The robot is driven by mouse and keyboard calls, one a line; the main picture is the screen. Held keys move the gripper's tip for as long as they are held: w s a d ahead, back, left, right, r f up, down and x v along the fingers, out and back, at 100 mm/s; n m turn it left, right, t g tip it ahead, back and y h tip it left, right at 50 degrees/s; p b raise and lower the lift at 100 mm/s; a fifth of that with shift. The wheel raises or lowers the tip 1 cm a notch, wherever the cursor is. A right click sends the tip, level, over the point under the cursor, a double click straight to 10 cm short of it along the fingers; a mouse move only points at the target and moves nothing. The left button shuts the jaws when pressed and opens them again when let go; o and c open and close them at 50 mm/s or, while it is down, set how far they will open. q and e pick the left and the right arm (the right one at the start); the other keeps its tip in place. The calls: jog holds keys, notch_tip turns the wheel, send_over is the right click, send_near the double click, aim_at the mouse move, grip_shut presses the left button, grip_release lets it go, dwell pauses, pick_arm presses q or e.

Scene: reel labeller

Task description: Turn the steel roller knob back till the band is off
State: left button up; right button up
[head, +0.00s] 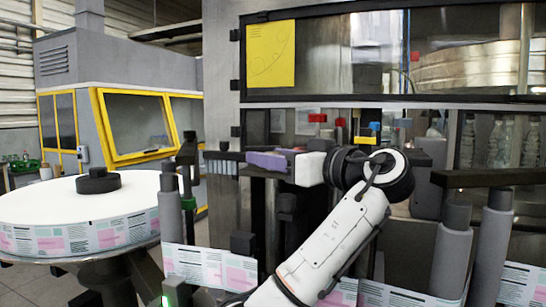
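The band (215,268) is a printed label strip in white, pink and pale green, and it runs low across the front of the machine. Its wound reel (45,202) lies flat at left, with a black hub (98,181) on top. Grey upright rollers (452,248) stand at right, another at left (171,215). I cannot tell which top is the steel roller knob. One white arm of mine, probably the left, rises from the bottom, and its wrist bends left to a white block by a purple piece (266,160). My other gripper is out of view.
A dark-framed machine window (460,60) and a yellow notice (270,54) are behind. A grey machine with yellow-framed windows (137,125) stands at back left. A dark bar (485,178) juts above the right rollers. Several glass bottles (497,145) stand at back right.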

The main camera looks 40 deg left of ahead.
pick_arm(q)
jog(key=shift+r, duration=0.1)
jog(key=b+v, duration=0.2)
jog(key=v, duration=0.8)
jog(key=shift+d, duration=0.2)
